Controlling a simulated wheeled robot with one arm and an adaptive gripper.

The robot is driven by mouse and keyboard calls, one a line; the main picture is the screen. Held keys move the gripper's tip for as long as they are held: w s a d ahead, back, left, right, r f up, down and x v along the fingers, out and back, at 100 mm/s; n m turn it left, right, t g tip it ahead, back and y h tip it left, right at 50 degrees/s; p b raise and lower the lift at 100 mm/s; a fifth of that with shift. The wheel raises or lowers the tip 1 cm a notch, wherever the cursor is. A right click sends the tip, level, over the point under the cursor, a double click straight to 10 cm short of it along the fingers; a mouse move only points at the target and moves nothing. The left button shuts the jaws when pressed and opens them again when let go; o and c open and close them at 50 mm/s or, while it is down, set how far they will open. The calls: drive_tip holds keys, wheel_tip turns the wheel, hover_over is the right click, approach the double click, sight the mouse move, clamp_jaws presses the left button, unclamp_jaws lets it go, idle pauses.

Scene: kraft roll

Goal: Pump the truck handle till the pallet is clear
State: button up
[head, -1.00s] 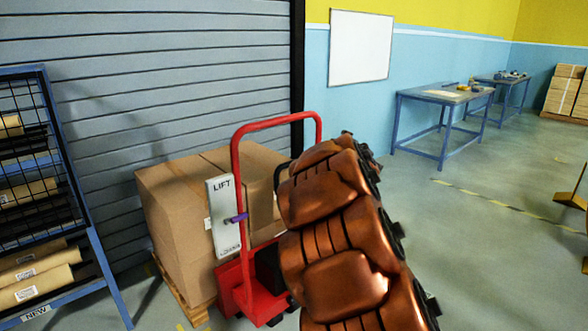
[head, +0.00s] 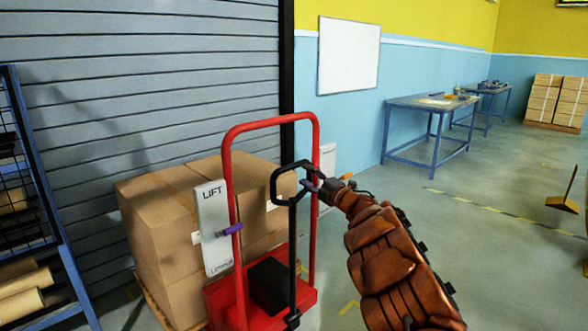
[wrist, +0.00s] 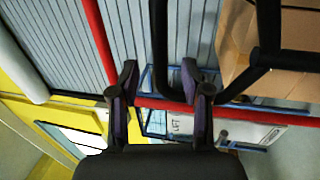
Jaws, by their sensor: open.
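The red pallet truck (head: 230,185) stands before the shutter, with a black pump handle (head: 292,205) ending in a loop on a thin upright shaft. My gripper (head: 312,184) is at the right side of the loop, jaws apart. In the wrist view my gripper (wrist: 160,80) shows two open fingers with a black bar of the handle (wrist: 160,45) appearing between them; contact cannot be told. A large cardboard box (head: 160,225) sits on a wooden pallet (head: 152,303), mostly hidden. Whether the pallet is off the floor cannot be told.
A white LIFT panel (head: 209,215) with a purple lever (head: 230,230) is on the truck's left frame. A blue rack (head: 50,220) with paper rolls stands at left. Blue tables (head: 430,104) stand along the far wall. The floor (head: 500,240) at right is largely clear.

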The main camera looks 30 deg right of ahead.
sight(295, 168)
drive_tip(key=x, duration=0.2)
drive_tip(key=shift+w+a, duration=0.3)
drive_tip(key=shift+w, duration=0.05)
drive_tip(key=shift+x, duration=2.25)
drive_tip(key=shift+d+r, duration=0.1)
clamp_jaws()
